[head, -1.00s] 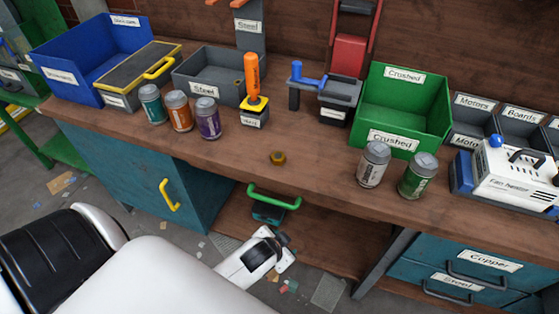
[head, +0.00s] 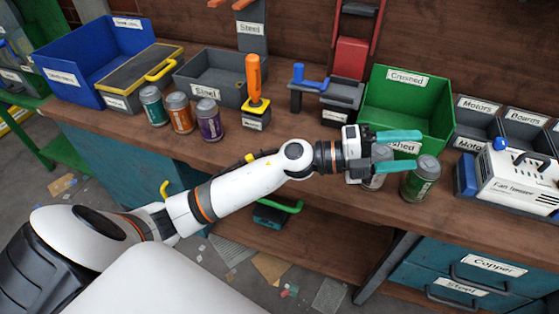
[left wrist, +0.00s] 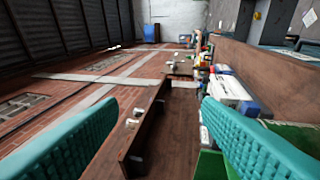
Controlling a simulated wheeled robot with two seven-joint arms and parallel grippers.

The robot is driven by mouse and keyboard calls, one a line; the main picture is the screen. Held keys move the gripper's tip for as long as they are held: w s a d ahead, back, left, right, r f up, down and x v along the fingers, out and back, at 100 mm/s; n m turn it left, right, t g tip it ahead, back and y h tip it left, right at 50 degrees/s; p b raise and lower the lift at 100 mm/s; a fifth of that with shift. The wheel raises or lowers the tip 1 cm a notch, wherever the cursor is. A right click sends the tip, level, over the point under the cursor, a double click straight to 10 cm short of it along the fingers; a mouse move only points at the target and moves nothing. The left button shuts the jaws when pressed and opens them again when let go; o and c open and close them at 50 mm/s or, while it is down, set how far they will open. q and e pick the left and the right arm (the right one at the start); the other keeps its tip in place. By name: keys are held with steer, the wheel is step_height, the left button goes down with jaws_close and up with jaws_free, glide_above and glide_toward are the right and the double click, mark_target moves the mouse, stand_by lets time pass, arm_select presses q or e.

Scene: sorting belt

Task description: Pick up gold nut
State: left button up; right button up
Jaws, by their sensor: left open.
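The gold nut is not visible now; the place on the bench where it lay a second ago is covered by my left arm. My left gripper (head: 408,150) reaches across from the left, with its teal fingers apart and nothing between them. It points right, in front of the green Crushed bin (head: 430,98), and partly covers the grey can (head: 376,181). In the left wrist view, the two open fingers (left wrist: 160,112) frame a blurry stretch of floor and bench. My right gripper is not in view.
A green can (head: 420,178) stands just right of the grey can. Three cans, one of them purple (head: 209,120), and an orange-handled tool (head: 254,82) stand at left. A white heater (head: 515,175) is at right.

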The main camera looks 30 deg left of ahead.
arm_select(q)
steer(key=a+f+m+g+y, duration=0.7)
steer(key=f+m+g+y, duration=0.1)
steer(key=w+a+r+n+g+y, duration=0.15)
steer(key=a+y, duration=0.85)
steer(key=a, duration=1)
steer(key=shift+n, duration=0.25)
steer(key=f, duration=0.5)
steer(key=shift+s+a+f, duration=0.1)
steer(key=shift+a+f, duration=0.1)
steer(key=shift+f, duration=0.1)
step_height(320, 180, down, 6)
steer(key=shift+f+p, duration=0.25)
steer(key=shift+p, duration=0.4)
steer(key=c, duration=1.1)
